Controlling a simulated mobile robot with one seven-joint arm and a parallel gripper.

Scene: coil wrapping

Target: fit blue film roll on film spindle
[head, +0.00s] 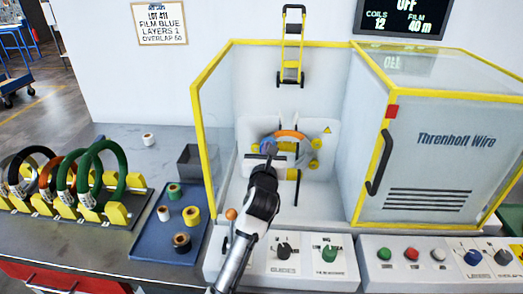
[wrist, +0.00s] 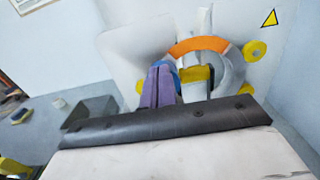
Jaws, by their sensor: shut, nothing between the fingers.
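My gripper (head: 268,152) is inside the open front of the wrapping machine, in front of its white back plate. In the wrist view its purple-grey fingers (wrist: 160,85) are shut together with nothing between them. A blue curved piece, which looks like the blue film roll (wrist: 174,66), shows just behind the fingertips, beside the ring. Most of it is hidden by the fingers. The film spindle cannot be made out behind them, so I cannot tell how the roll sits on it. An orange and grey ring (wrist: 199,44) stands to the right, among yellow rollers (wrist: 255,50).
A white roll (head: 149,139) stands on the bench. A rack of coils (head: 95,215) is at left. A grey bin (head: 193,163), yellow-framed clear panels (head: 213,130) and front knobs (head: 284,250) surround the machine opening.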

